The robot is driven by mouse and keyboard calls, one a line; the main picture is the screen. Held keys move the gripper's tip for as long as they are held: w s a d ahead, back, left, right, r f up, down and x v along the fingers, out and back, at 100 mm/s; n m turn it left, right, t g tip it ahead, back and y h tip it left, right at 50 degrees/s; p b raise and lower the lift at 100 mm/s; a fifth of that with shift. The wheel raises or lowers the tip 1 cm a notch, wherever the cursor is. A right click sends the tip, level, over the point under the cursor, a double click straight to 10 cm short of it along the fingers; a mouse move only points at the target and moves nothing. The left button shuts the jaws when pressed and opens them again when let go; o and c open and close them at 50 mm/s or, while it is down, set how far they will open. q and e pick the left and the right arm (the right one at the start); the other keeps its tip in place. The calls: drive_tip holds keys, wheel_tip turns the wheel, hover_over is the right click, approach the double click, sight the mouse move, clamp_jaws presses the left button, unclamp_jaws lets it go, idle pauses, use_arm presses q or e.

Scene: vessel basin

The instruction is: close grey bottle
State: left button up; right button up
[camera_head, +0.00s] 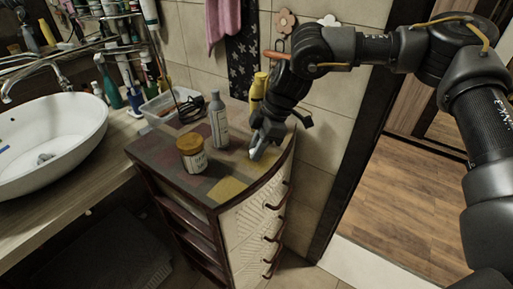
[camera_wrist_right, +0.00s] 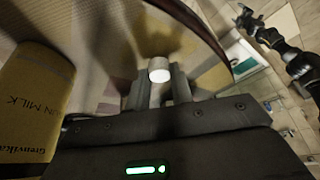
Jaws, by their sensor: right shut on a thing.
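The grey bottle (camera_head: 219,125) stands upright on the cabinet top in the head view, with a narrow neck at its top. Whether its mouth is open is too small to tell. My right gripper (camera_head: 255,151) is low over the cabinet top, to the right of the bottle and apart from it. In the right wrist view, my right gripper (camera_wrist_right: 159,88) is shut on a small white cap (camera_wrist_right: 159,69) at its fingertips. What looks like my left arm shows at the upper right there, its gripper (camera_wrist_right: 246,17) too small to read.
A brown-lidded jar (camera_head: 191,155) stands left of the bottle. A yellow bottle (camera_head: 258,88) stands behind my right gripper and shows close at left in the wrist view (camera_wrist_right: 28,100). A clear bin (camera_head: 160,112) and the sink basin (camera_head: 45,140) lie further left. The cabinet's front corner is clear.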

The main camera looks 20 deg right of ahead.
wheel_tip(320, 180, up, 3)
drive_tip(key=shift+r+p, duration=0.1)
drive_tip(key=shift+p, duration=1)
use_arm(q)
wheel_tip(320, 180, up, 9)
drive_tip(key=d+p, duration=0.2)
drive_tip(key=p, duration=0.4)
drive_tip(key=shift+s+d+p, duration=0.3)
use_arm(e)
drive_tip(key=s+a+r, duration=0.2)
drive_tip(key=s+r, duration=0.7)
drive_tip(key=s, duration=0.5)
drive_tip(key=shift+w, duration=0.1)
